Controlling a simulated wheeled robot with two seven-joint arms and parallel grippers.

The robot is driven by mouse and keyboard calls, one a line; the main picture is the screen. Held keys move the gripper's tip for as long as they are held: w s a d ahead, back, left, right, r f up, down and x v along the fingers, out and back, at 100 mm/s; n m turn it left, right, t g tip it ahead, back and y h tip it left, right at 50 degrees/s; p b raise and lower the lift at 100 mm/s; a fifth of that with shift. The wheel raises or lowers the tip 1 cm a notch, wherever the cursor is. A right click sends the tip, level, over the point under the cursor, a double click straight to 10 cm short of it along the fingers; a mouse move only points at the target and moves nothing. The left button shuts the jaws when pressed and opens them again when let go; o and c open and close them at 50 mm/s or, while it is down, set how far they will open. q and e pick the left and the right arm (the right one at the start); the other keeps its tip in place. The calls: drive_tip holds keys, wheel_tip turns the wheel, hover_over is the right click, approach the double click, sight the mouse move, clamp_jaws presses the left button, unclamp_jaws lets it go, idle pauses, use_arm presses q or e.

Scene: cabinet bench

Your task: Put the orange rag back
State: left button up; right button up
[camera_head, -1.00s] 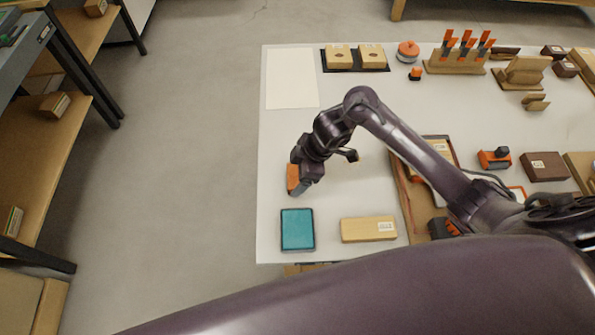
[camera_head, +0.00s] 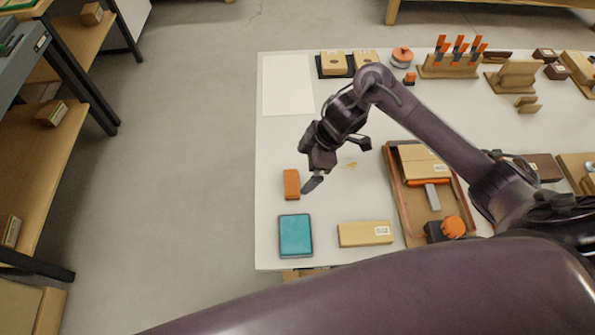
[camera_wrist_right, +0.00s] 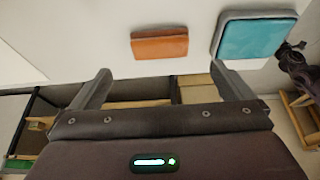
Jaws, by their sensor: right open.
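The orange rag (camera_head: 291,184) is a small folded block lying on the white bench top near its left edge, just behind the teal pad (camera_head: 296,235). In the right wrist view the rag (camera_wrist_right: 160,43) lies ahead of the fingers, with the teal pad (camera_wrist_right: 257,37) to its right. My right gripper (camera_head: 335,165) is above the bench, to the right of the rag and apart from it. In the wrist view its fingers (camera_wrist_right: 163,88) are spread wide with nothing between them. My left gripper does not show.
A labelled wooden block (camera_head: 365,234) lies right of the teal pad. A wooden tray (camera_head: 393,190) holding a box and tools stands further right. A white sheet (camera_head: 288,85) lies at the back left. Shelves (camera_head: 40,150) stand across the floor at left.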

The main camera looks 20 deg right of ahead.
drive_tip(key=v, duration=0.4)
drive_tip(key=shift+d+r, duration=0.1)
drive_tip(key=shift+r, duration=0.2)
drive_tip(key=shift+s, duration=0.1)
